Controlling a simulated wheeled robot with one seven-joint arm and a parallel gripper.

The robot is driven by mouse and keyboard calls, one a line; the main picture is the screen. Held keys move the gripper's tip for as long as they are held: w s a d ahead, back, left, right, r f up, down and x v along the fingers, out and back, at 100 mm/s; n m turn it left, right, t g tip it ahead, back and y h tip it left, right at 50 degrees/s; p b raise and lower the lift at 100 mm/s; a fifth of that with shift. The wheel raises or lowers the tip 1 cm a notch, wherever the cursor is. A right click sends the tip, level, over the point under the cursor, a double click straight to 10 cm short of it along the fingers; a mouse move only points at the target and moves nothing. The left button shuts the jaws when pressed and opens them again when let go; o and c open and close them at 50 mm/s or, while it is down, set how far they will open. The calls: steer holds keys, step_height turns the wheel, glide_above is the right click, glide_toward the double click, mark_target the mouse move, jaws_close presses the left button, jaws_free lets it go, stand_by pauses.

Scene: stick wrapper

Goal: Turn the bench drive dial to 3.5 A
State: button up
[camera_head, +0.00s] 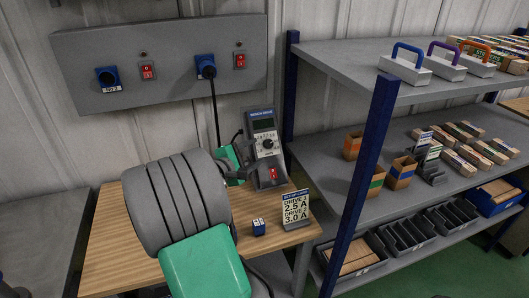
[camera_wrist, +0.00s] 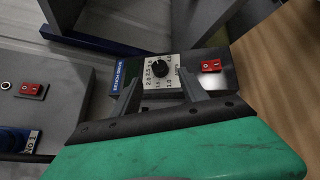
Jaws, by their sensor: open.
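The bench drive (camera_head: 279,182) stands upright on the wooden table's back right, with a dark display above its dial (camera_head: 267,143). In the wrist view, the black round dial (camera_wrist: 160,69) sits on a white scale plate with printed numbers; its exact setting is unreadable. My gripper (camera_wrist: 160,90) is open, its two dark fingers apart and pointing at the drive face. The dial shows between and beyond the fingertips, and nothing is held. Whether the fingers touch the panel I cannot tell. In the head view, my green hand is beside the drive's left side; the fingers are unclear.
A red switch (camera_head: 272,173) sits below the dial. A shelf post (camera_head: 367,180) stands right; a wall panel (camera_head: 180,68) has a plugged black cable.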

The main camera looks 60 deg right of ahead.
mark_target(268, 144)
steer(key=p+x, duration=0.1)
steer(key=x, duration=0.6)
steer(key=shift+w+r, duration=0.1)
steer(key=shift+w, duration=0.05)
steer(key=shift+a, duration=0.1)
jaws_close()
